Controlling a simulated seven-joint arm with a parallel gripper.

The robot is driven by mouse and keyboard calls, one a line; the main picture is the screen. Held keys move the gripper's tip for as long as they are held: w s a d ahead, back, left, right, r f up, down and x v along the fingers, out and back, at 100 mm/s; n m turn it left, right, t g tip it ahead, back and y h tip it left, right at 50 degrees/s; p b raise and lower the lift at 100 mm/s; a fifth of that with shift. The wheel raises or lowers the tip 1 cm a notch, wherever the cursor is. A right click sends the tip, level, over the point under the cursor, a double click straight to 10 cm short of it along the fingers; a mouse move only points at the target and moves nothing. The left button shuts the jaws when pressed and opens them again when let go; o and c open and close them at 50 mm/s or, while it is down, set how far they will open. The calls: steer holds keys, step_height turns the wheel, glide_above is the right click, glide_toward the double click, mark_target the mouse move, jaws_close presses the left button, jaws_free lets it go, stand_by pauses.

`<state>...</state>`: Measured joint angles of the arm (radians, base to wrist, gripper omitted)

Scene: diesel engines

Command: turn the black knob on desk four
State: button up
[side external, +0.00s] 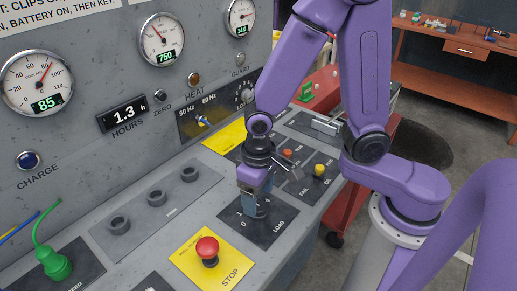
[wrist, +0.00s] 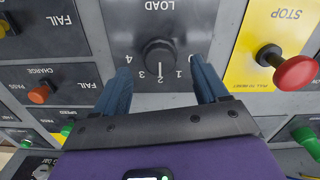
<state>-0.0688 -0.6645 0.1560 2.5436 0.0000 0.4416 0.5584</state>
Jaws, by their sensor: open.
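The black knob (wrist: 158,55) sits on a dark plate (wrist: 190,20) marked LOAD, with a scale from 0 to 4. Its white line points at about 2. My gripper (wrist: 162,68) is open in the wrist view, with one blue finger on each side of the knob and gaps between fingers and knob; I cannot tell their exact height over the plate. In the side external view my gripper (side external: 256,206) is low over the LOAD plate (side external: 279,226) and hides most of the knob.
A red STOP button (side external: 208,250) on a yellow plate stands close beside the LOAD plate. Small FAIL/PASS plates with an orange button (wrist: 39,94) lie on the other side. The grey gauge wall (side external: 110,60) rises behind the desk. A green connector (side external: 54,262) stands at lower left.

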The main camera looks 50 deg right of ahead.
mark_target(259, 205)
step_height(259, 205, up, 14)
stand_by(0.6)
steer(key=shift+r, duration=0.1)
